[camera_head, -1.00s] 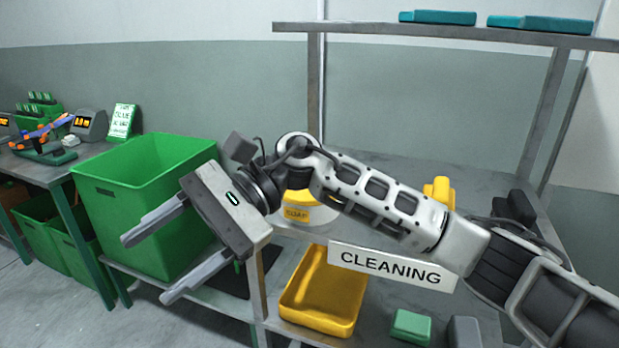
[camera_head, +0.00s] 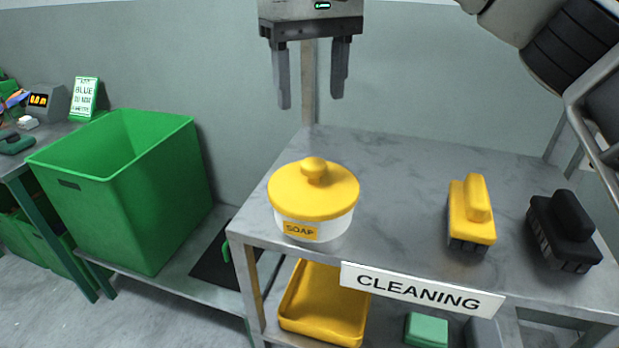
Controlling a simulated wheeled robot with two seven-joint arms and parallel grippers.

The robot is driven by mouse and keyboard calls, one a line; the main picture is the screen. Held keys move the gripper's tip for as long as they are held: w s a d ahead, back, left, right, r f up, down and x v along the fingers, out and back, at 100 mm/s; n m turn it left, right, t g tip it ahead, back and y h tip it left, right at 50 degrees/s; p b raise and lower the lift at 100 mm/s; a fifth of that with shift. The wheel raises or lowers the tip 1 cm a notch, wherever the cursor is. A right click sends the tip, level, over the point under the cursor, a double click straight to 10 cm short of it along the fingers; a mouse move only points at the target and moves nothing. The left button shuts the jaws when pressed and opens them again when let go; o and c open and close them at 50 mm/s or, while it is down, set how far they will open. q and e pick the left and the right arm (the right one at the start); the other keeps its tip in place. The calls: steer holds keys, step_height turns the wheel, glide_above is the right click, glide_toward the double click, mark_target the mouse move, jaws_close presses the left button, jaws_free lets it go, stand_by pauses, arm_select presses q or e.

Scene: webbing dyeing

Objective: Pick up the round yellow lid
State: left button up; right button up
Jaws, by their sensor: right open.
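The round yellow lid (camera_head: 295,194) with a knob on top sits on a white soap tub (camera_head: 329,229) marked SOAP, near the left front corner of the grey shelf. My right gripper (camera_head: 311,103) points straight down above the lid, open and empty. Its fingertips are apart from the knob, higher in the picture. My left gripper is not in view.
A yellow brush (camera_head: 471,212) and a black brush (camera_head: 564,232) stand on the shelf to the right. A CLEANING sign (camera_head: 422,290) hangs on the front edge. A yellow tray (camera_head: 322,306) is below. A large green bin (camera_head: 120,190) stands left. The shelf between tub and brushes is clear.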

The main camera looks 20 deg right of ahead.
glide_above(314, 163)
step_height(314, 163, down, 6)
steer(key=shift+w+a+f, duration=0.1)
steer(key=shift+w+f, duration=0.05)
steer(key=shift+f, duration=0.5)
step_height(314, 163, down, 4)
steer(key=shift+f+p, duration=0.15)
steer(key=shift+p, duration=0.45)
steer(key=shift+f, duration=0.25)
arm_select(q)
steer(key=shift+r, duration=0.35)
arm_select(e)
steer(key=shift+c, duration=1)
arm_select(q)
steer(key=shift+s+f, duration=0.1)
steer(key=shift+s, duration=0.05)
arm_select(e)
steer(key=c, duration=0.9)
